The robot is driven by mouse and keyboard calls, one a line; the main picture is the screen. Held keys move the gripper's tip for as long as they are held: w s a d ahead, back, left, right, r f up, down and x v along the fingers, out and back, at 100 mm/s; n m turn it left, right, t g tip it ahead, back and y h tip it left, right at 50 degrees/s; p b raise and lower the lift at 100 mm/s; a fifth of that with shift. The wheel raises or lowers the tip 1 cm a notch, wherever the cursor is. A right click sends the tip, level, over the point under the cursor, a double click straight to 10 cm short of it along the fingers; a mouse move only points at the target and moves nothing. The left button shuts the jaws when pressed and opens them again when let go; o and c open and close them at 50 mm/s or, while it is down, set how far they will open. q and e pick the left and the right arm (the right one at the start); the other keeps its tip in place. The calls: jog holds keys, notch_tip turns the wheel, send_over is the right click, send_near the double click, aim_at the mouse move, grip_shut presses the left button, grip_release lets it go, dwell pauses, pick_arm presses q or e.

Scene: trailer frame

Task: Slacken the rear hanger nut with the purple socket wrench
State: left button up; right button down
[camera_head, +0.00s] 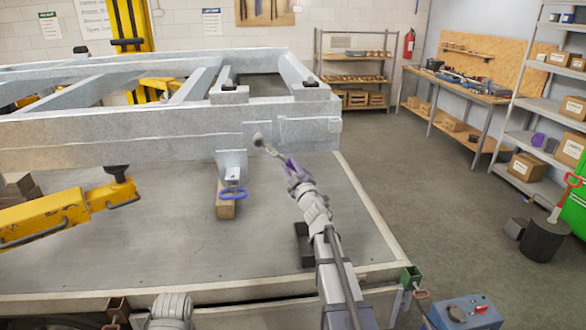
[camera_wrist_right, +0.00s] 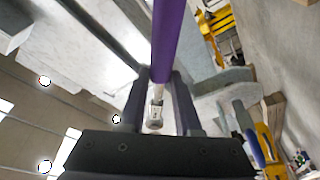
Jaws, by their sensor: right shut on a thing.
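My right gripper (camera_head: 292,172) is shut on the purple socket wrench (camera_head: 289,163) in front of the trailer frame's near rail. The wrench's metal shaft points up and left, and its socket end (camera_head: 258,140) shows against the rail. I cannot tell whether it touches the rail or sits on a nut. No separate nut can be made out there. In the right wrist view the purple handle (camera_wrist_right: 170,42) runs between the fingers (camera_wrist_right: 160,105). A grey hanger bracket (camera_head: 232,163) hangs below the rail, left of the wrench. My left gripper does not show.
A blue shackle-like piece (camera_head: 233,194) is at the bracket's foot, above a wooden block (camera_head: 226,210). A yellow jack arm (camera_head: 45,215) stands at the left. A dark block (camera_head: 303,244) lies beside my right arm. The grey tabletop (camera_head: 190,260) is otherwise largely clear.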

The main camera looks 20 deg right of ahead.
jog(key=shift+a+f+m+b, duration=0.2)
jog(key=shift+f+m+b, duration=0.1)
jog(key=shift+f+b, duration=0.15)
jog(key=shift+w+a+f+m+h+b, duration=0.2)
jog(key=shift+a+m+h+b, duration=0.3)
jog(key=shift+m, duration=0.3)
jog(key=a+m+b, duration=0.1)
jog(key=a+f+m+h+b, duration=0.1)
jog(key=m, duration=0.1)
jog(key=w+a+f+m+b, duration=0.1)
jog(key=shift+a+h, duration=0.1)
jog(key=shift+h, duration=0.2)
jog(key=a+m, duration=0.1)
jog(key=m+b, duration=0.1)
jog(key=shift+w+a+f+m+t+h, duration=0.2)
jog(key=shift+a+f+m+t+h, duration=0.1)
jog(key=shift+a+f+m+h, duration=0.1)
